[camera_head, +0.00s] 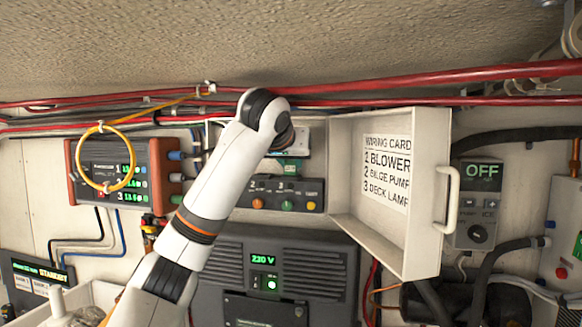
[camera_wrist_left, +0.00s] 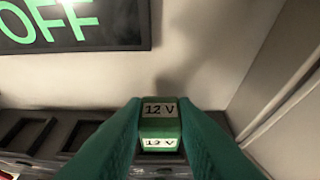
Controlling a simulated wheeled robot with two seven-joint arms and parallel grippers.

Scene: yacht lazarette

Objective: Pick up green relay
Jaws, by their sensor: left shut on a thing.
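The green relay (camera_wrist_left: 160,122) shows in the left wrist view, a small block marked 12 V on two faces. My left gripper (camera_wrist_left: 160,130) is shut on it, with one green finger on each side. Behind and beside it runs a black socket row (camera_wrist_left: 28,138) with empty slots at the left. I cannot tell whether the relay is seated in the row or clear of it. In the head view my left arm reaches up to the open white box (camera_head: 340,170) and hides most of the gripper. My right gripper is not in view.
The box door (camera_head: 432,190) stands open on the right, with a wiring card (camera_head: 387,170) inside. A dark display reading OFF (camera_wrist_left: 75,22) is close at upper left in the wrist view. Red cables (camera_head: 400,82) run above. A 220 V unit (camera_head: 270,265) stands below.

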